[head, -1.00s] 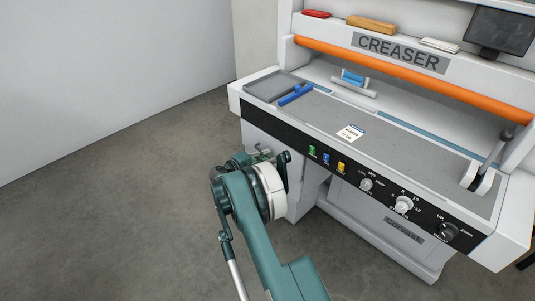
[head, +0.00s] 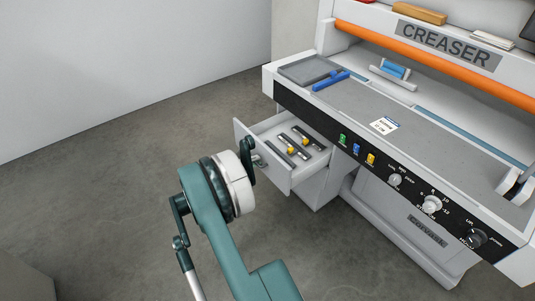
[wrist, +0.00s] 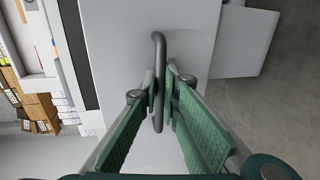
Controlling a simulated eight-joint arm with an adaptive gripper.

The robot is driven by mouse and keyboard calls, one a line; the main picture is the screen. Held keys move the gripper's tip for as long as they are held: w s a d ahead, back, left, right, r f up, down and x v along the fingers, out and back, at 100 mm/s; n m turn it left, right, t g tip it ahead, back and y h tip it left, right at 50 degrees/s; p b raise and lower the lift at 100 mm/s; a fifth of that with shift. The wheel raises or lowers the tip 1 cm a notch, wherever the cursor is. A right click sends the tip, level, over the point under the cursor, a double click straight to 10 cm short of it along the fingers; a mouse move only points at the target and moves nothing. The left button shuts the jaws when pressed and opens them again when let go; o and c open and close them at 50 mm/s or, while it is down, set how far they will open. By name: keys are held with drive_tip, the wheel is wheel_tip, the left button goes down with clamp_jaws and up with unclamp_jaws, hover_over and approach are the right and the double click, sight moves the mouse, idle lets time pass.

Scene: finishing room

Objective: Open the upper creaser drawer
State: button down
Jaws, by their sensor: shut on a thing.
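The creaser (head: 440,165) is a white machine with a black control strip. Its upper drawer (head: 304,172) stands pulled out under the left end of the table, with grey bars and yellow pieces lying inside. In the wrist view the drawer's white front (wrist: 120,30) faces me with a dark grey bar handle (wrist: 160,60). My gripper (wrist: 163,100) has its green fingers shut on this handle. In the head view my gripper (head: 250,160) is at the drawer front, and my wrist hides most of the handle.
Green, blue and yellow switches and several knobs (head: 432,204) line the control strip. A grey tray (head: 308,69) and a blue tool (head: 331,80) lie on the table above the drawer. The grey floor (head: 110,190) to the left is clear.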

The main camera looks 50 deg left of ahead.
drive_tip(key=f+v, duration=0.2)
drive_tip(key=v, duration=0.8)
drive_tip(key=shift+s, duration=0.25)
drive_tip(key=c, duration=2.8)
unclamp_jaws()
drive_tip(key=shift+v, duration=6)
